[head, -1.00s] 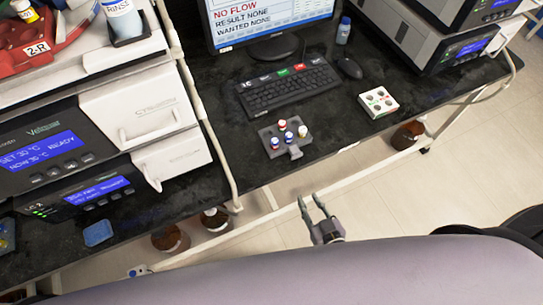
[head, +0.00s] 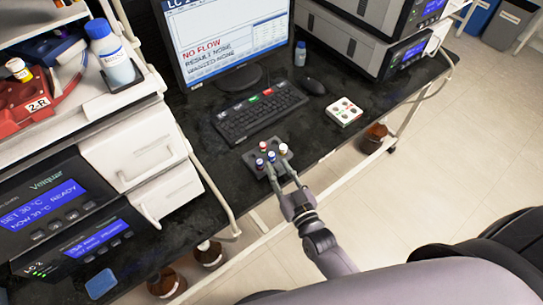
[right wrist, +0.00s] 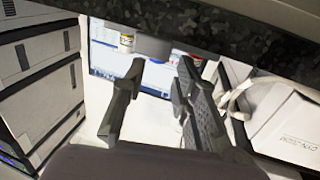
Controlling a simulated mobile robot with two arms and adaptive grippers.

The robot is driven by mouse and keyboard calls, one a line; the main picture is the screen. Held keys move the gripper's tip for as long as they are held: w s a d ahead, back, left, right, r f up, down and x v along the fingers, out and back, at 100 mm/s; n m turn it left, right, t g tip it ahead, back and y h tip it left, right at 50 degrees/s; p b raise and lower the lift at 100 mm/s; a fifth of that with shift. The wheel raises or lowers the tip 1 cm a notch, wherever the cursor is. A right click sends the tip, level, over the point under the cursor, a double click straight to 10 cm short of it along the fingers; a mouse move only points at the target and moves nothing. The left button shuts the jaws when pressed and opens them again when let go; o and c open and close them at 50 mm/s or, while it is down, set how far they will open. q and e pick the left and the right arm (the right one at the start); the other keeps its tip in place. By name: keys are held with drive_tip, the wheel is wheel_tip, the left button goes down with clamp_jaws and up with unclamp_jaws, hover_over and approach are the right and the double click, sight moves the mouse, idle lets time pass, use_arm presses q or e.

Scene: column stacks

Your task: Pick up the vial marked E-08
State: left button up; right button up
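A small dark rack (head: 254,169) on the black bench holds several capped vials. In the head view I see a red-capped vial (head: 263,145), a pale-capped vial (head: 283,149) and blue-capped vials, one (head: 271,156) near the middle. The vial labels are too small to read, so I cannot tell which is E-08. My right gripper (head: 283,170) is open at the rack's near edge, fingers apart and pointing toward the vials. In the right wrist view the open fingers (right wrist: 154,88) show nothing gripped; a vial (right wrist: 127,42) shows beyond them. My left gripper is not in view.
A keyboard (head: 262,115) and monitor (head: 225,45) stand behind the rack. Instruments (head: 75,215) stand at the left. The bench's front edge runs just below the rack.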

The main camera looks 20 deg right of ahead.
sight(273, 158)
drive_tip(key=shift+w+a+f+p, duration=0.15)
drive_tip(key=shift+w+p, duration=0.1)
drive_tip(key=shift+w, duration=1.25)
drive_tip(key=shift+w+a+r+p, duration=0.1)
drive_tip(key=shift+w+p, duration=0.15)
drive_tip(key=shift+w, duration=1.25)
drive_tip(key=shift+c, duration=0.5)
drive_tip(key=c, duration=0.5)
